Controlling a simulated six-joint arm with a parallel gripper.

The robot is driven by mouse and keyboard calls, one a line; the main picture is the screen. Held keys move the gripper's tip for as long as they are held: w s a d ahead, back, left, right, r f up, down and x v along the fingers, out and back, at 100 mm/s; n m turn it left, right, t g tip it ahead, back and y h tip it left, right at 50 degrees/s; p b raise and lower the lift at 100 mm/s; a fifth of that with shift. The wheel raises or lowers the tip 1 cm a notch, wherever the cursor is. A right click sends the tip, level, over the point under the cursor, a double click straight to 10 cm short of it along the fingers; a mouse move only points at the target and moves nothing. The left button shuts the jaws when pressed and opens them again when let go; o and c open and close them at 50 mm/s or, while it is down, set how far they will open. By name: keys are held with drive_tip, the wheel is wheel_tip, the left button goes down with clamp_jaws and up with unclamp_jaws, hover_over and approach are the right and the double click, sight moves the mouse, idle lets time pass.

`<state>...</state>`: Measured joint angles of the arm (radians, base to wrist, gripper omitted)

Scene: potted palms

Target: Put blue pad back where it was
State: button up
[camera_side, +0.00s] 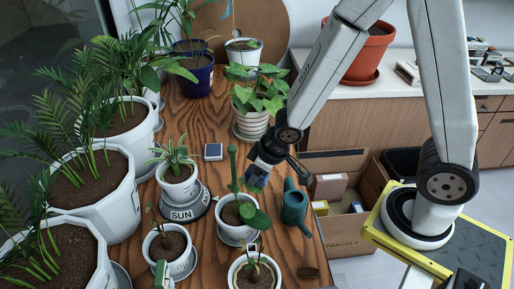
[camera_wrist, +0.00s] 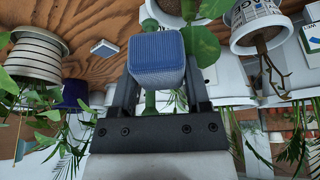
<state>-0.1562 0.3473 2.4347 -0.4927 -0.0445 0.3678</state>
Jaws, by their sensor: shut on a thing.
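My gripper (camera_side: 262,170) is shut on a ribbed blue block, taken to be the blue pad (camera_side: 255,177), and holds it above the wooden table. In the wrist view the blue pad (camera_wrist: 157,53) sits between the two fingers of my gripper (camera_wrist: 158,78). A small flat square with a grey-blue top and pale rim (camera_side: 213,151) lies on the table, to the left of my gripper; it also shows in the wrist view (camera_wrist: 104,47). The spot under the held pad is partly hidden by a leafy plant.
A potted cactus-like plant (camera_side: 236,211) stands close below left of my gripper. A teal watering can (camera_side: 295,205) is at the right table edge. A striped pot (camera_side: 250,126) stands behind. A plant on a "SUN" base (camera_side: 184,213) is left. An open cardboard box (camera_side: 345,250) is beyond the edge.

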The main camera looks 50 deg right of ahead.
drive_tip(key=w+d+r+m+h, duration=0.1)
drive_tip(key=w+d+r+m, duration=0.2)
drive_tip(key=w+d, duration=0.25)
drive_tip(key=m+h, duration=0.2)
drive_tip(key=m, duration=0.2)
hover_over(215, 170)
wheel_tip(215, 170, down, 12)
drive_tip(key=shift+s+a+f+m, duration=0.4)
drive_tip(key=shift+s+f, duration=0.1)
drive_tip(key=shift+s, duration=0.15)
drive_tip(key=shift+f, duration=3.1)
drive_tip(key=shift+f, duration=0.1)
drive_tip(key=shift+f, duration=1.8)
